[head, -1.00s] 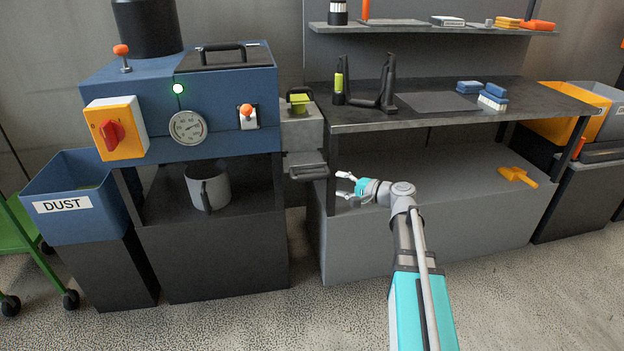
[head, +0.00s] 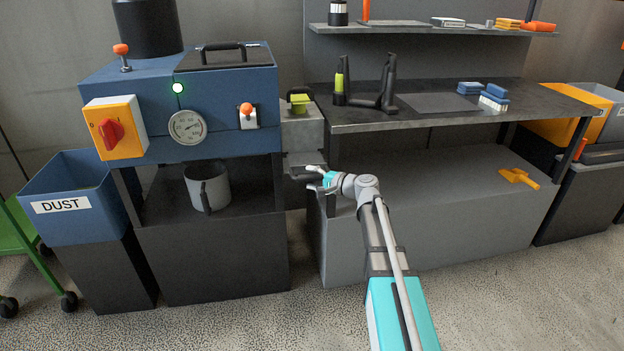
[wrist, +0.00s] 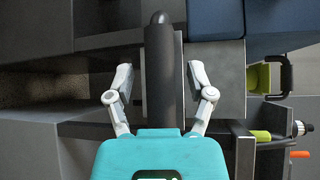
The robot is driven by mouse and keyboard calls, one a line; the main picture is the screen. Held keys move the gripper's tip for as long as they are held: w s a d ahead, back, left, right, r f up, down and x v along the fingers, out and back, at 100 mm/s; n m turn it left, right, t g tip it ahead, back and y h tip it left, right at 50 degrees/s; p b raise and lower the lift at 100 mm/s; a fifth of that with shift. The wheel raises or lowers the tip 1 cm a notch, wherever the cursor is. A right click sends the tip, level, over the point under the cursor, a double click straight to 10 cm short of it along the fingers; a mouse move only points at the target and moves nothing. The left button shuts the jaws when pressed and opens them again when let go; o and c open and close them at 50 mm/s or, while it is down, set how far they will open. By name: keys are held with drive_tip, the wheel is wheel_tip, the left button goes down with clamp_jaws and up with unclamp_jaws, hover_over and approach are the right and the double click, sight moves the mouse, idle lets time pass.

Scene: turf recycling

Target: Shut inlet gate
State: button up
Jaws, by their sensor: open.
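A grey inlet box (head: 303,130) is on the right side of the blue machine (head: 225,85). A dark handle (head: 303,173) sticks out below it; I take this as the inlet gate's handle. My gripper (head: 314,178) is at the handle's right end. In the wrist view the dark bar of the handle (wrist: 159,60) runs between the two open fingers of my gripper (wrist: 160,82), with a gap on each side. A pale grey block (wrist: 215,80) lies beside the bar. The gate plate itself cannot be clearly made out.
A yellow-green piece (head: 299,102) in a dark bracket sits on the inlet box. A workbench (head: 440,122) stands to the right, above a grey lower block (head: 440,190). A blue dust bin (head: 75,205) is at left.

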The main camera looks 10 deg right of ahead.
sight(306, 161)
clamp_jaws()
idle(0.3)
drive_tip(key=shift+w, duration=0.1)
drive_tip(key=w, duration=1)
drive_tip(key=shift+s, duration=0.2)
unclamp_jaws()
drive_tip(key=shift+s, duration=0.1)
